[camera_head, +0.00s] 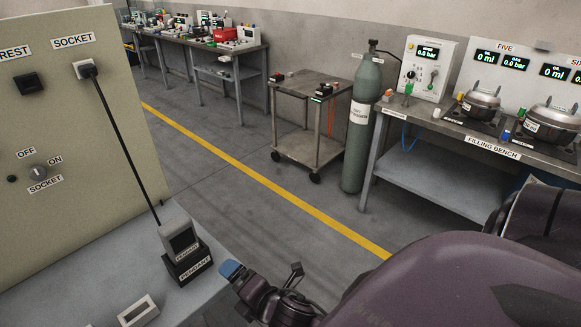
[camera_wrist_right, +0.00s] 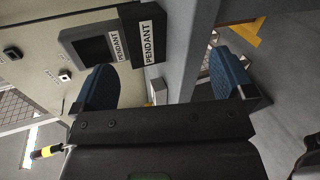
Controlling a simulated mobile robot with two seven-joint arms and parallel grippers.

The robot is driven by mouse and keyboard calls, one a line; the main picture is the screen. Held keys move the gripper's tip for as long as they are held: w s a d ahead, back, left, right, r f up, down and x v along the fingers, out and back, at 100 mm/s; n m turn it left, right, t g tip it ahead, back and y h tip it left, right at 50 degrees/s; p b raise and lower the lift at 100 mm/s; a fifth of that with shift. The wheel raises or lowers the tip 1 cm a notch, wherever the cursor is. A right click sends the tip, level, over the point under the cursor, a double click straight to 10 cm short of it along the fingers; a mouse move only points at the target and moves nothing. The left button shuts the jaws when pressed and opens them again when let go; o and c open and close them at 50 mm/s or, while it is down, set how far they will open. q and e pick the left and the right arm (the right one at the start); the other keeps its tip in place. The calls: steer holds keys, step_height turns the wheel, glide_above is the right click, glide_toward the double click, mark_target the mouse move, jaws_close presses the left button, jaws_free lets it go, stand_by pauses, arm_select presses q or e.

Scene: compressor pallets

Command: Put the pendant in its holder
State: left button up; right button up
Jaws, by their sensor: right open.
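The pendant (camera_head: 181,239) is a grey box with a dark screen and a "PENDANT" label. It stands slightly tilted in its black holder (camera_head: 191,266), also labelled "PENDANT", on the grey bench at lower left. A black cable (camera_head: 123,140) runs from it up to the panel socket. My right gripper (camera_head: 234,272) is just right of the holder, apart from it, open and empty. In the right wrist view, the pendant (camera_wrist_right: 94,46) and holder (camera_wrist_right: 143,36) show beyond the blue fingers of the gripper (camera_wrist_right: 164,80). The pendant's lower part is hidden inside the holder. My left gripper is not in view.
A panel (camera_head: 50,120) with a socket, knob and switch rises behind the bench (camera_head: 70,285). A small white frame (camera_head: 138,311) lies at the bench front. A cart (camera_head: 310,118), gas cylinder (camera_head: 360,140) and filling bench (camera_head: 440,180) stand beyond open floor with a yellow line.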

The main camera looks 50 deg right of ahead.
steer(key=s+d+f+m+g, duration=0.1)
steer(key=s+d+f+m, duration=0.2)
steer(key=m, duration=0.6)
steer(key=s+d+f+m+g, duration=0.1)
steer(key=s+d+f+m, duration=0.1)
steer(key=s+f+m, duration=0.4)
steer(key=m, duration=0.4)
steer(key=shift+s+d+g, duration=0.3)
steer(key=shift+s+d, duration=0.1)
